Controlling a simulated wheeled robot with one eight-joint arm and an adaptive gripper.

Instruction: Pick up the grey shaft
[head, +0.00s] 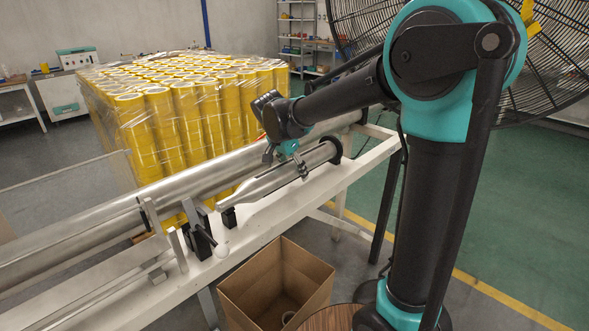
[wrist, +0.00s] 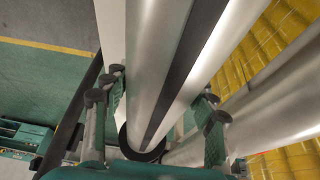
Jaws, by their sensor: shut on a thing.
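The grey shaft (head: 262,187) is a smooth metal cylinder lying lengthwise along the white bench in the head view. Its near end narrows close to a small black support. A black ring (head: 335,148) is around its far end. My gripper (head: 286,163) reaches down over the far half of the shaft, with a finger on each side. In the wrist view the shaft (wrist: 152,55) runs between the fingers of my gripper (wrist: 163,95), with a dark lengthwise band on it. The gripper is shut on the shaft. I cannot tell whether the shaft is clear of its supports.
A long metal roller (head: 80,232) runs parallel behind the shaft. The narrow white bench (head: 352,172) carries black brackets (head: 198,238). An open cardboard box (head: 255,300) stands below in front. Wrapped yellow rolls (head: 160,125) are stacked behind; a large fan (head: 545,75) is at right.

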